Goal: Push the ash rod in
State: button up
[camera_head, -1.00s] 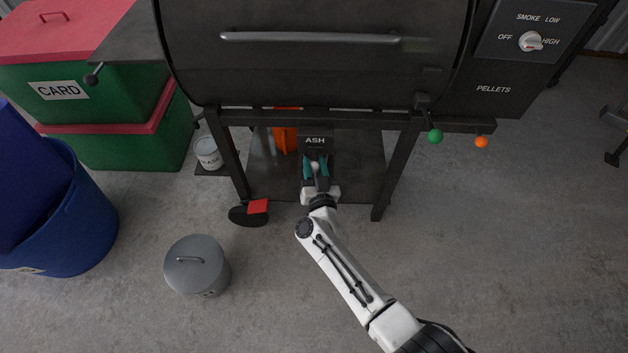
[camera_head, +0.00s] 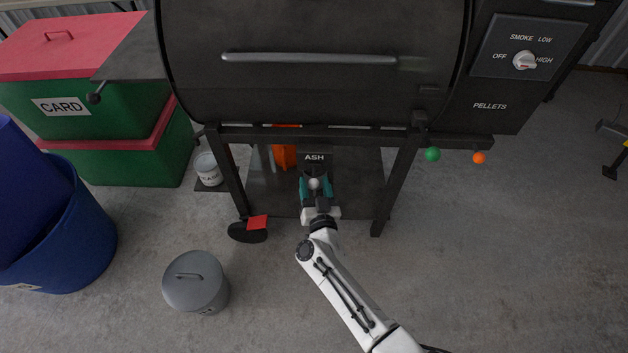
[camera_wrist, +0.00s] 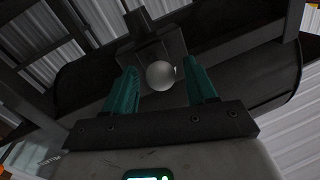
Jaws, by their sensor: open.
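The ash rod ends in a pale grey ball knob (camera_wrist: 160,75), which also shows in the head view (camera_head: 314,183). It stands in front of a dark block under the grill barrel, labelled ASH (camera_head: 314,157). My gripper (camera_head: 316,190) is at the knob with its teal fingers open, one on each side. In the wrist view my gripper (camera_wrist: 163,88) has a gap between each finger and the knob. The rod's shaft is hidden behind the knob.
Grill legs (camera_head: 397,185) stand on both sides of my gripper, above a dark lower shelf (camera_head: 350,195). An orange object (camera_head: 284,157) is behind. A white can (camera_head: 208,170) and grey lidded bucket (camera_head: 196,283) stand left.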

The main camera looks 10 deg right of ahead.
jog(key=s+p, duration=0.2)
jog(key=s, duration=0.7)
jog(key=shift+a, duration=0.3)
jog(key=shift+s, duration=0.1)
jog(key=s+a+r+n+g+y, duration=0.1)
jog(key=s+r+n+g+y, duration=0.1)
jog(key=s+n+g+y, duration=0.5)
jog(key=s+d+r+m+g+h, duration=0.2)
jog(key=s+d+g, duration=0.1)
jog(key=s+d, duration=0.4)
jog(key=s+d+r+m+g+h+p, duration=0.15)
jog(key=s+d+g, duration=0.3)
jog(key=s, duration=0.45)
jog(key=s+d+r+m+g+h, duration=0.1)
jog(key=s+d+r+g+h, duration=0.2)
jog(key=s+d, duration=0.45)
notch_tip(320, 180, up, 11)
jog(key=a+p, duration=0.2)
jog(key=p, duration=0.9)
jog(key=shift+s+r, duration=0.15)
jog(key=shift+s, duration=0.15)
